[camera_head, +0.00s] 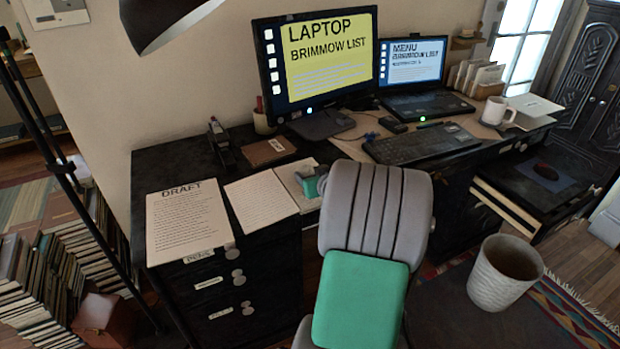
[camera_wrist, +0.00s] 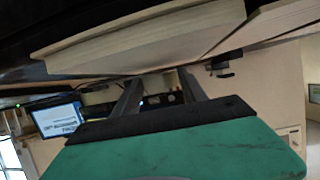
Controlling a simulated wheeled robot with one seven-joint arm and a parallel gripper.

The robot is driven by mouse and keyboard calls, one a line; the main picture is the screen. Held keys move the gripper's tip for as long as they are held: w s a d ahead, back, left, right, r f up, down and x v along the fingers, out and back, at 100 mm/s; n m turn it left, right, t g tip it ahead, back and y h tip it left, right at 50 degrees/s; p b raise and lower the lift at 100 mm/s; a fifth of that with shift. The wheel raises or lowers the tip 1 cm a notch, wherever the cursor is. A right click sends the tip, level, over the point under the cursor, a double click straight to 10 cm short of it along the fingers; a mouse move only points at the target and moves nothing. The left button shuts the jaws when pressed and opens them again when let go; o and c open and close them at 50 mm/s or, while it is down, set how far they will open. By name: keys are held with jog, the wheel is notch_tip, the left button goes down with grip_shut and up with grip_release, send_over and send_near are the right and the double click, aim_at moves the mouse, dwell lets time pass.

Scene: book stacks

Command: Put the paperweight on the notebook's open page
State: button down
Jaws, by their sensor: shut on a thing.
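The open notebook (camera_head: 259,197) lies on the dark desk, its left page filled with writing. Its right page (camera_head: 288,175) is partly covered by my gripper (camera_head: 306,186), a small teal and grey shape low over it. In the wrist view, which is upside down, the two dark fingers of my gripper (camera_wrist: 158,76) stand apart, with their tips close to the pale edge of the page block (camera_wrist: 145,42). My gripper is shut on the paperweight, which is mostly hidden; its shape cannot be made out. Whether it touches the page I cannot tell.
A DRAFT sheet (camera_head: 186,222) lies left of the notebook. A brown booklet (camera_head: 269,151) and a black stapler-like item (camera_head: 220,142) lie behind it. A monitor (camera_head: 318,58), laptop (camera_head: 415,72), keyboard (camera_head: 421,144) and white mug (camera_head: 497,111) stand to the right. A textured bin (camera_head: 496,284) stands in front.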

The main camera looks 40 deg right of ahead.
jog(key=shift+f, duration=0.4)
jog(key=c, duration=0.6)
grip_release()
jog(key=shift+r, duration=0.3)
jog(key=v, duration=1.2)
jog(key=shift+f+p, duration=0.2)
jog(key=shift+p, duration=0.15)
